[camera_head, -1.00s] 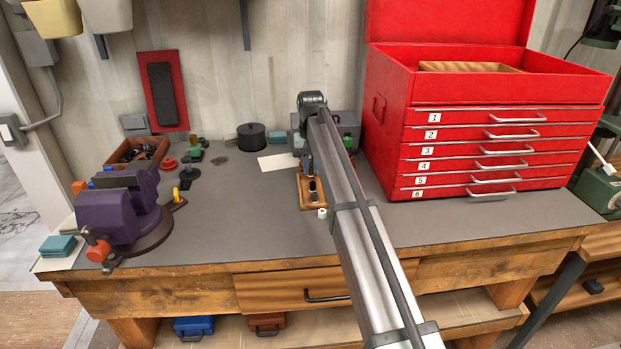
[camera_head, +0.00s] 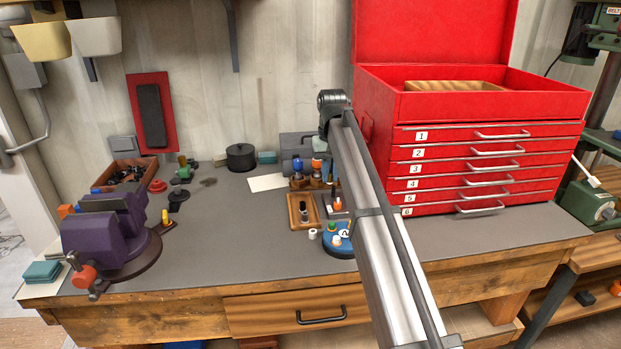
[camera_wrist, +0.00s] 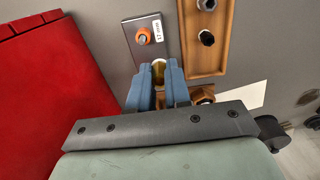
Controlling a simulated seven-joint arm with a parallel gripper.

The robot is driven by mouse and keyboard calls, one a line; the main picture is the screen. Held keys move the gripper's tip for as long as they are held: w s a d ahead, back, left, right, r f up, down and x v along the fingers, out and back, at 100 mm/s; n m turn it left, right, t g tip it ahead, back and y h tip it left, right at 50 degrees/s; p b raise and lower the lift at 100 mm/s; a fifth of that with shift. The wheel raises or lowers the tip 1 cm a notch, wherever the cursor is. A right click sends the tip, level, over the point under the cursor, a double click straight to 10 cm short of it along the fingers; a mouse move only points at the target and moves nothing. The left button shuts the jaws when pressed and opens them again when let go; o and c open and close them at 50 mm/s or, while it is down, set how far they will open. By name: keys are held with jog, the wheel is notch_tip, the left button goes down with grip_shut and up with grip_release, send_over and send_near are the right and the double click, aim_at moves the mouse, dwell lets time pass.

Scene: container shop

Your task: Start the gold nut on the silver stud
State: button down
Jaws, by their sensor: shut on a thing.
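My gripper (camera_wrist: 158,82) has blue fingers shut on the gold nut (camera_wrist: 158,70), whose top shows between the fingertips in the wrist view. A grey plate (camera_wrist: 155,21) marked 12 mm lies just beyond the fingertips in the wrist view. An orange piece (camera_wrist: 143,36) with a greyish centre stands on it; it also shows in the head view (camera_head: 337,203). The silver stud cannot be clearly told apart. The nut appears beside the plate's near end; its height is unclear.
A wooden tray (camera_wrist: 220,60) with dark pieces lies beside the plate. A blue round dish (camera_head: 336,250) with small coloured parts is in front. A red tool chest (camera_head: 400,160) stands at right, a purple vise (camera_head: 95,235) at left. The bench between vise and tray is mostly clear.

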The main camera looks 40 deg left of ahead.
jog(key=d, duration=0.1)
jog(key=d+r, duration=0.1)
jog(key=d, duration=0.1)
jog(key=shift+w+f, duration=0.1)
jog(key=shift+f, duration=1.85)
jog(key=shift+f, duration=1.2)
dwell(0.5)
jog(key=m, duration=0.8)
jog(key=shift+m, duration=0.6)
